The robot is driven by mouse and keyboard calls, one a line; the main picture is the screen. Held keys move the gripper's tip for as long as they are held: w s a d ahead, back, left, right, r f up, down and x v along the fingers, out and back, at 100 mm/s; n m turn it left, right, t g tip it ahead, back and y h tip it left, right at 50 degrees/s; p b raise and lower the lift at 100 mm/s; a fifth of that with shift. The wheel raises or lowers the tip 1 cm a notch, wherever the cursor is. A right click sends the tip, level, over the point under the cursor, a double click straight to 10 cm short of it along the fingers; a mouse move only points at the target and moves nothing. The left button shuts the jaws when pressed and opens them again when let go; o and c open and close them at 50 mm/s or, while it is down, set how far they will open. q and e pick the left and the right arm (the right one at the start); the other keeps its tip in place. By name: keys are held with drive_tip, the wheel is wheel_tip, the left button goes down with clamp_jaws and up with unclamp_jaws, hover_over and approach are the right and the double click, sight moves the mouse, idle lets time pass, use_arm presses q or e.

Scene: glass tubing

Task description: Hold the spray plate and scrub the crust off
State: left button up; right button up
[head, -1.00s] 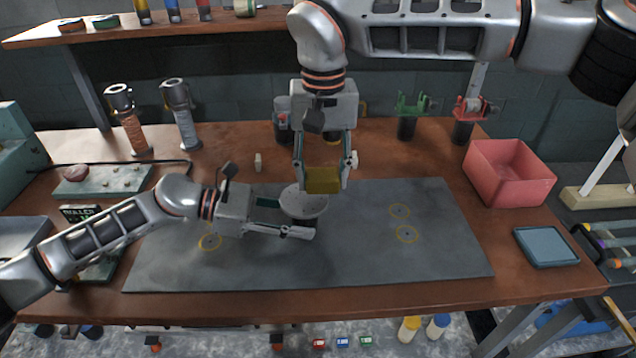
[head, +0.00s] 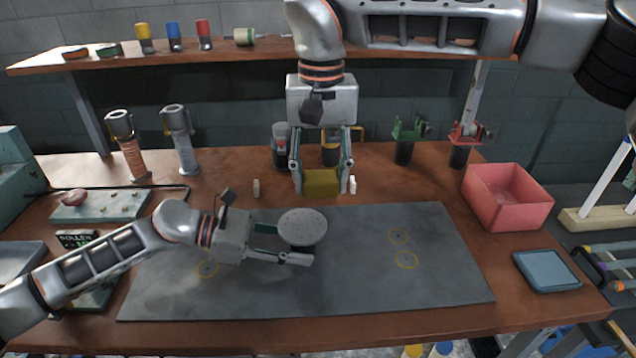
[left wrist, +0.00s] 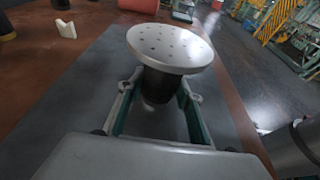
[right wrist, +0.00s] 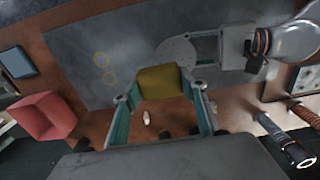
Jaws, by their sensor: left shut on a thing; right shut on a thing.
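The spray plate (head: 303,226) is a round, pale grey disc with small holes on a dark neck. My left gripper (head: 292,246) is shut on its neck and holds it over the dark mat; the left wrist view shows the plate (left wrist: 170,46) face up, tilted, with the fingers on both sides of the neck. No crust stands out on its face. My right gripper (head: 322,184) is shut on a yellow block-shaped scrubber (head: 322,182), held behind the plate and apart from it. The right wrist view shows the scrubber (right wrist: 160,82) between the fingers and the plate (right wrist: 176,52) beyond.
The dark mat (head: 440,280) is clear on its right, with yellow ring marks. A red bin (head: 507,200) and a blue-grey tray (head: 547,270) stand at right. Small pale pieces stand behind the mat. Two torch-like tools (head: 181,140) stand at back left.

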use_arm(q)
drive_tip(key=o, duration=0.9)
